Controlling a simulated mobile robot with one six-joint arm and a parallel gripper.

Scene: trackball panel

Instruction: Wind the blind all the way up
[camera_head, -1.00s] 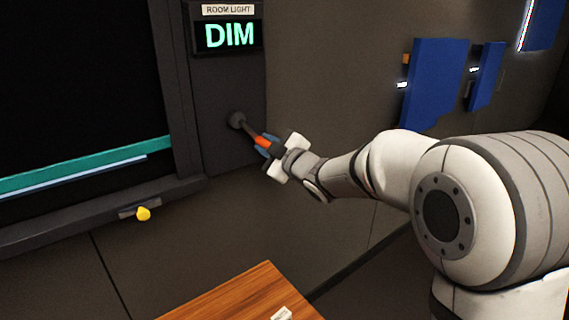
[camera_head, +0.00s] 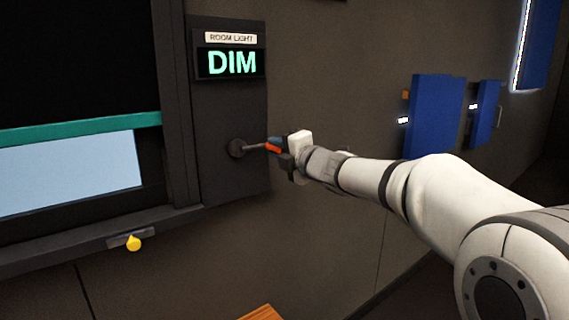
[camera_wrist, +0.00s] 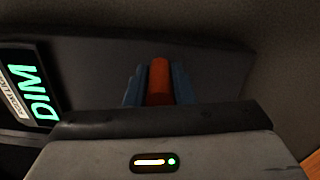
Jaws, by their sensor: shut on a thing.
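The dark blind (camera_head: 75,70) hangs in the window at the left of the head view, with a teal bar (camera_head: 80,130) along its bottom edge. A pale strip of window pane (camera_head: 70,180) shows below the bar. A crank sticks out of a round hub (camera_head: 237,148) on the dark wall panel, with a metal arm and an orange handle. My gripper (camera_head: 277,146) is shut on the orange handle. In the wrist view the orange handle (camera_wrist: 159,82) stands between the blue fingertips of my gripper (camera_wrist: 158,88).
A display reading DIM (camera_head: 232,63) under a ROOM LIGHT label is above the crank. A yellow knob (camera_head: 133,243) is on the sill below the window. Blue panels (camera_head: 436,117) stand out from the wall at right. A wooden surface (camera_head: 262,313) shows at the bottom.

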